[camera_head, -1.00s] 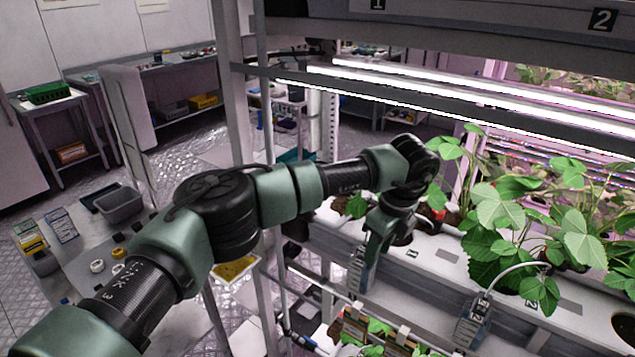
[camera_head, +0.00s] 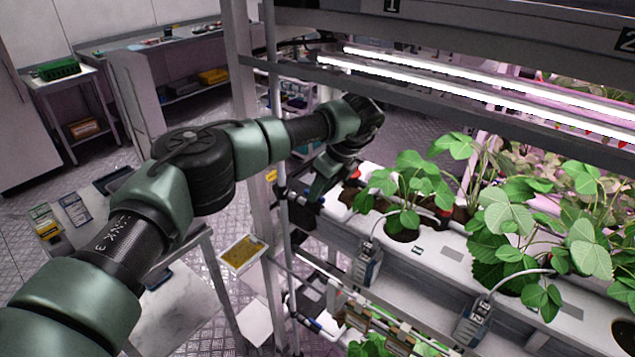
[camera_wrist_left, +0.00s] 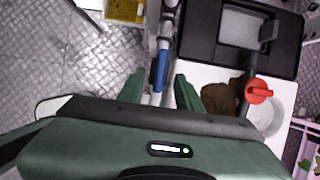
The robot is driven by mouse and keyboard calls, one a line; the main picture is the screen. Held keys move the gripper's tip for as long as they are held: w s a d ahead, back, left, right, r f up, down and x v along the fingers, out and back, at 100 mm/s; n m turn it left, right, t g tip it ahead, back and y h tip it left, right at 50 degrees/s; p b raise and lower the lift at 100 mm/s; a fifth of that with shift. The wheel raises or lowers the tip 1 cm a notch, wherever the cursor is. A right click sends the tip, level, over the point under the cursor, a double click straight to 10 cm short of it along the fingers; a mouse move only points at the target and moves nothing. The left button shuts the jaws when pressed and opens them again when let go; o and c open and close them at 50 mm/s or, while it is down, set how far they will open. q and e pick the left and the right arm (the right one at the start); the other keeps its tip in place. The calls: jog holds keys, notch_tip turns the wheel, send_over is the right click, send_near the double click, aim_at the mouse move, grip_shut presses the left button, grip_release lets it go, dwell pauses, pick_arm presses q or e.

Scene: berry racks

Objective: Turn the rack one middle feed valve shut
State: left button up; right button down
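A blue valve handle (camera_wrist_left: 160,70) sits on a grey feed pipe (camera_wrist_left: 166,28) at the rack's end, in the left wrist view. It points along the pipe, between and just beyond the fingertips of my left gripper (camera_wrist_left: 159,88). The fingers are apart, with no visible contact on the handle. In the head view my left gripper (camera_head: 320,186) is at the left end of the white planting gutter (camera_head: 430,251) of rack one; the handle there is hidden or too small to tell. My right gripper is not in view.
A red knob (camera_wrist_left: 258,90) and a dark box (camera_wrist_left: 240,30) stand right of the pipe. Rack posts (camera_head: 252,150) stand close to my left arm. Strawberry plants (camera_head: 405,185) and a sensor box (camera_head: 367,265) are to the right. A yellow card (camera_head: 242,253) lies lower left.

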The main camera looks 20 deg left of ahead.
pick_arm(q)
jog(key=shift+w+a, duration=0.1)
jog(key=shift+a, duration=0.3)
jog(key=shift+w+a+f+p, duration=0.1)
jog(key=shift+f+p, duration=0.4)
jog(key=shift+f, duration=0.05)
grip_shut()
